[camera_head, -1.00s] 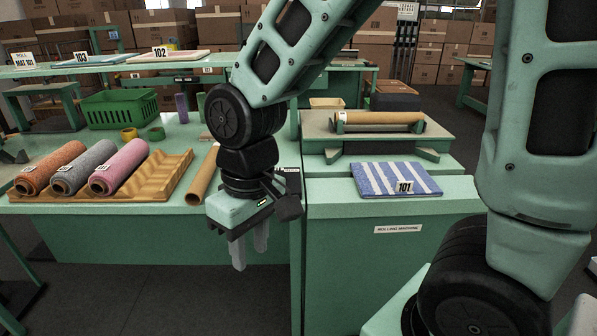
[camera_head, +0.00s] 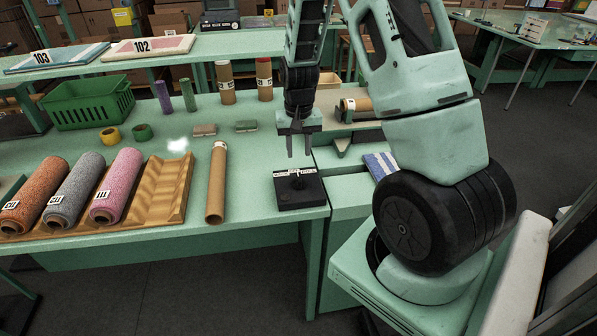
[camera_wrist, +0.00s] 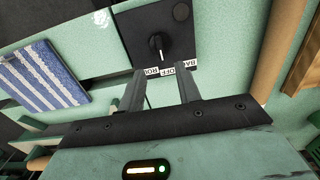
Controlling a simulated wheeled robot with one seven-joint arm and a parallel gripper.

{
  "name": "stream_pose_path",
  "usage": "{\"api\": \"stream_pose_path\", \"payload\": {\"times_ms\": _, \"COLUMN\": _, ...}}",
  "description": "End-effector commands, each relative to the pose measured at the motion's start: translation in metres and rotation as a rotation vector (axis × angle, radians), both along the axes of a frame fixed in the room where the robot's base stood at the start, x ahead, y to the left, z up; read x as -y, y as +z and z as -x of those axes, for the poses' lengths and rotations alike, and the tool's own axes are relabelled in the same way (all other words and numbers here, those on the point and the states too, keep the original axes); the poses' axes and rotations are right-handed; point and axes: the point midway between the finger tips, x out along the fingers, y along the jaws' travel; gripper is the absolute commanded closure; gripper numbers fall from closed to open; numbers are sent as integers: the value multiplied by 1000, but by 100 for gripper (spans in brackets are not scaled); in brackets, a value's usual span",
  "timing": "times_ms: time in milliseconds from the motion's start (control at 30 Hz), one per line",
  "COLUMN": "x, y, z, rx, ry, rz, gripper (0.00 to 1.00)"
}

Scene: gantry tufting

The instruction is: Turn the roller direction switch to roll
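The roller direction switch is a black box (camera_head: 292,192) near the front right corner of the green table, with a small knob (camera_head: 297,179) on top and white labels along its far edge. In the wrist view the black box (camera_wrist: 180,40) shows a round knob (camera_wrist: 157,41) with a pale pointer line. Its labels (camera_wrist: 170,70) read in part "ROL", "OFF" and "BA". My gripper (camera_head: 299,146) is above and behind the box, pointing down. Its two fingers are apart with nothing between them, also in the wrist view (camera_wrist: 161,85). They do not touch the knob.
A cardboard tube (camera_head: 216,185) lies left of the box. A wooden rack (camera_head: 160,192) with orange, grey and pink rolls is further left. A blue striped mat (camera_head: 378,164) lies on the machine at right.

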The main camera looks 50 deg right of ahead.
Motion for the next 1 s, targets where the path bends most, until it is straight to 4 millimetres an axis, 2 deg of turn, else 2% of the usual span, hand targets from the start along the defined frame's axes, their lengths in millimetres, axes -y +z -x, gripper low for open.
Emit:
{"api": "stream_pose_path", "payload": {"times_ms": 200, "x": -1, "y": -42, "z": 2, "rx": -6, "ry": 1, "rz": -3, "gripper": 66}}
{"api": "stream_pose_path", "payload": {"times_ms": 500, "x": 0, "y": -84, "z": 0, "rx": -2, "ry": 0, "rz": -1, "gripper": 66}}
{"api": "stream_pose_path", "payload": {"times_ms": 700, "x": -1, "y": -95, "z": 0, "rx": 1, "ry": 1, "rz": -1, "gripper": 66}}
{"api": "stream_pose_path", "payload": {"times_ms": 967, "x": -1, "y": -97, "z": 0, "rx": 1, "ry": 2, "rz": -1, "gripper": 66}}
{"api": "stream_pose_path", "payload": {"times_ms": 1000, "x": -1, "y": -97, "z": 0, "rx": 1, "ry": 2, "rz": -1, "gripper": 72}}
